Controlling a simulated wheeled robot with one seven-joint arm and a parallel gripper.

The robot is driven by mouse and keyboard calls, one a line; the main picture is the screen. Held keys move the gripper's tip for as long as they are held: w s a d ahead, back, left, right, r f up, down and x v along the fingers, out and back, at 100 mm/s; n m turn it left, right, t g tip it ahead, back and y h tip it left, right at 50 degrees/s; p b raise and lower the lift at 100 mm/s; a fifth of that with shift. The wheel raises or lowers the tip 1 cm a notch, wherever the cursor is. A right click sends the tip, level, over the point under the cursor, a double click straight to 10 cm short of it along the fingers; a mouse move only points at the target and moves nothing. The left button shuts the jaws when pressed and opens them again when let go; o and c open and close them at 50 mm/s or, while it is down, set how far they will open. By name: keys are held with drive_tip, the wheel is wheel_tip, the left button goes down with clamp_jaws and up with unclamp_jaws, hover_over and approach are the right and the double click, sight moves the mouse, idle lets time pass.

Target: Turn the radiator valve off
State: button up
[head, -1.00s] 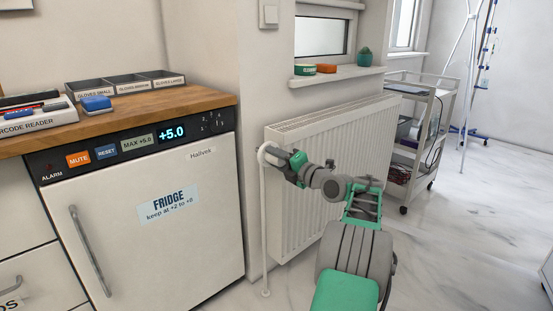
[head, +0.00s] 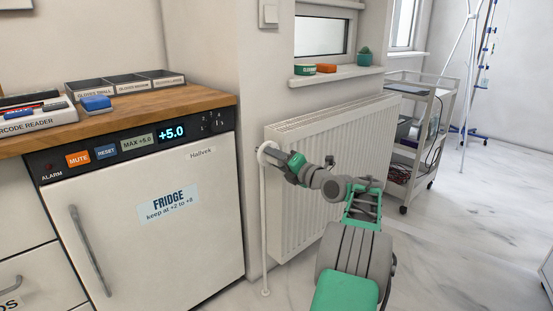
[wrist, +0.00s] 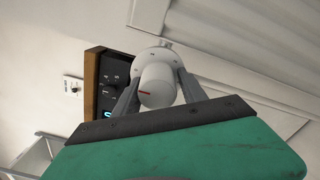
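The radiator valve is a round white knob (wrist: 157,82) with a short red mark on its face, seen in the wrist view. In the head view the valve (head: 265,151) is a small white shape at the radiator's upper left corner, above a thin vertical pipe. My gripper (head: 274,157) reaches it from the right. In the wrist view the two grey fingers of my gripper (wrist: 158,77) lie close along both sides of the knob and look shut on it. Finger contact at the far side is hard to see. The white radiator (head: 330,190) stands behind my arm.
A white fridge (head: 155,240) under a wooden counter (head: 180,98) stands close on the left of the valve. A windowsill (head: 337,77) with small items is above the radiator. A trolley (head: 420,130) stands at right.

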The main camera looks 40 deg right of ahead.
drive_tip(key=o, duration=0.3)
drive_tip(key=shift+r, duration=0.1)
drive_tip(key=s+p, duration=0.1)
drive_tip(key=s, duration=0.6)
drive_tip(key=shift+s+p, duration=0.4)
drive_tip(key=shift+d, duration=0.15)
